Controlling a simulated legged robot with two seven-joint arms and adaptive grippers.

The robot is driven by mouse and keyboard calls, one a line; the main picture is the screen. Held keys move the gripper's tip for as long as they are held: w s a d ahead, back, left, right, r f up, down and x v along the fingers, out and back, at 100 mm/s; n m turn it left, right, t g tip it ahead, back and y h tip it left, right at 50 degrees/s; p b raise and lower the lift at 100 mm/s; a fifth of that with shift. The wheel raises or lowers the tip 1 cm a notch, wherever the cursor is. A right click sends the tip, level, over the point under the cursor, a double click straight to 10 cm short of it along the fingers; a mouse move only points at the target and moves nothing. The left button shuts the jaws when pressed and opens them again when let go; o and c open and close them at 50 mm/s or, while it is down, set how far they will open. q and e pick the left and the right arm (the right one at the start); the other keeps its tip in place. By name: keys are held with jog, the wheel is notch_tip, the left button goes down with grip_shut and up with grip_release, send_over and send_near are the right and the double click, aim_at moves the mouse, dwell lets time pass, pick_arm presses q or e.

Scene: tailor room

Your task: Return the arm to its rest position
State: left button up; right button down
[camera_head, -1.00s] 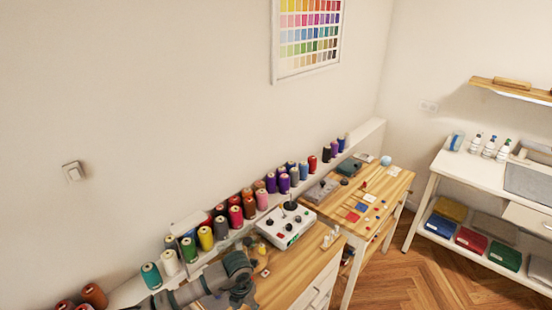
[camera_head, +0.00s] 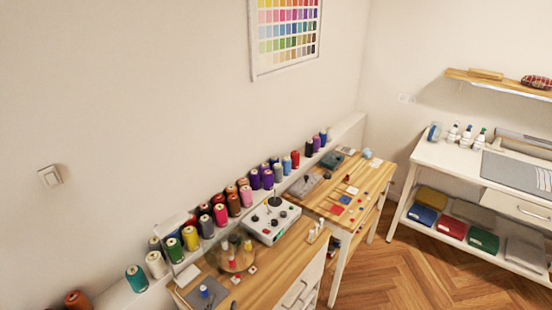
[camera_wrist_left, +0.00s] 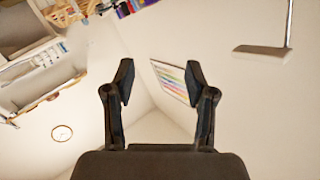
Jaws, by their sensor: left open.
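My left gripper (camera_wrist_left: 160,82) shows in the left wrist view. Its two dark fingers stand wide apart, with nothing between them. Behind the fingers are pale walls and the colour chart (camera_wrist_left: 172,80), so the gripper points away from the table tops. I cannot make out the left arm or its gripper in the head view. My right gripper shows in neither view.
In the head view, a wooden table (camera_head: 265,272) holds a white control box (camera_head: 271,221) and a round wooden stand (camera_head: 236,259). Thread spools (camera_head: 220,215) line the wall ledge. A second table (camera_head: 352,187) and a white shelf table (camera_head: 450,165) stand further right. Open floor (camera_head: 400,270) lies between.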

pick_arm(q)
jog(key=s+a+f+n+g, duration=0.25)
jog(key=s+f+g, duration=0.35)
jog(key=s+f, duration=0.45)
jog(key=s+a+f+n+g, duration=0.1)
jog(key=s+a+f+g, duration=0.2)
jog(key=s+f+g, duration=0.7)
jog(key=s+f+t, duration=0.1)
jog(key=s+f, duration=0.1)
jog(key=f, duration=0.9)
jog(key=s+f+t, duration=0.1)
jog(key=s+f, duration=0.1)
jog(key=f, duration=0.8)
jog(key=s+a+f+g, duration=0.1)
jog(key=s+a+f, duration=0.2)
jog(key=s+f, duration=1.5)
jog(key=shift+s+m+y, duration=0.3)
jog(key=shift+m+y, duration=0.05)
jog(key=shift+y, duration=0.05)
jog(key=shift+f, duration=0.1)
